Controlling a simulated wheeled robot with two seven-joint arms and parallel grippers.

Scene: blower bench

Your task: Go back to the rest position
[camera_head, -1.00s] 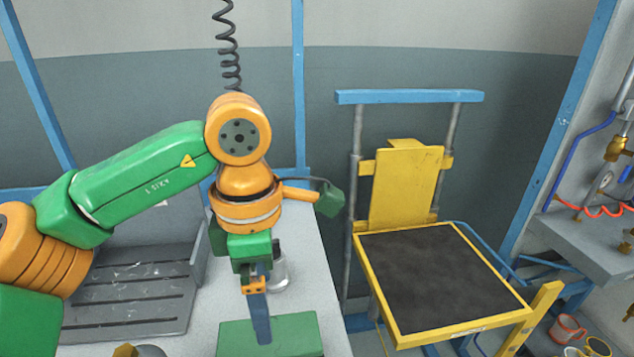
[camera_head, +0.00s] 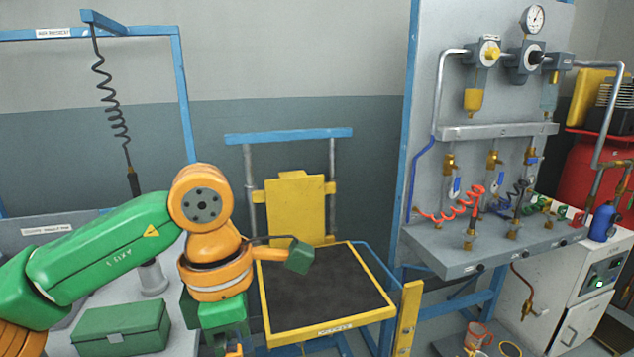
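My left arm comes in from the left. Its wrist is in front of the yellow-framed dark tray (camera_head: 315,290). My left gripper (camera_head: 234,351) is cut off by the bottom edge; its fingertips are out of frame, so its opening does not show. My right arm and gripper are not in view. A green box (camera_head: 120,328) with a lid stands on the grey bench at the lower left, left of my gripper and apart from it.
A coiled black hose (camera_head: 113,100) hangs at the left. At the right stand a grey panel with pipes and a gauge (camera_head: 535,18), a ledge (camera_head: 480,252) with several valves, and a white cabinet (camera_head: 590,300).

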